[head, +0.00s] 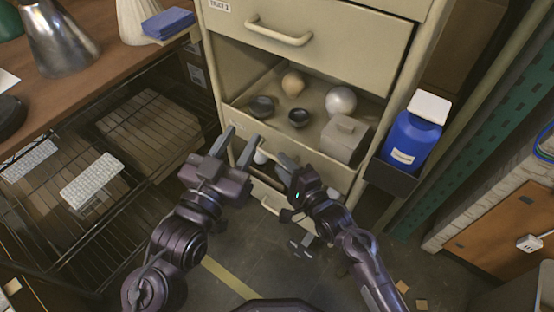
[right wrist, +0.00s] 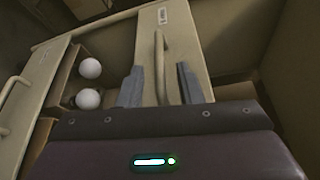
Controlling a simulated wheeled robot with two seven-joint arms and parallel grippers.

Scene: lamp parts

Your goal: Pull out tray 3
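A beige cabinet (head: 225,70) stands in the middle of the head view, with a stack of handled drawers or trays. Which one is tray 3 I cannot read from the labels. In the right wrist view a beige front (right wrist: 185,35) carries a small label and a bar handle (right wrist: 159,60). My right gripper (right wrist: 160,84) is open, its fingers on either side of that handle with gaps showing. In the head view my right gripper (head: 288,185) is low before the cabinet. My left gripper (head: 238,146) is open and empty beside the pulled-out upper tray.
The pulled-out tray (head: 262,85) holds dark bowls, balls and a grey box (head: 345,138). Two white balls (right wrist: 89,82) lie in another open compartment. A blue bottle (head: 412,138) sits in a holder on the cabinet's right. A wire rack (head: 130,215) stands left.

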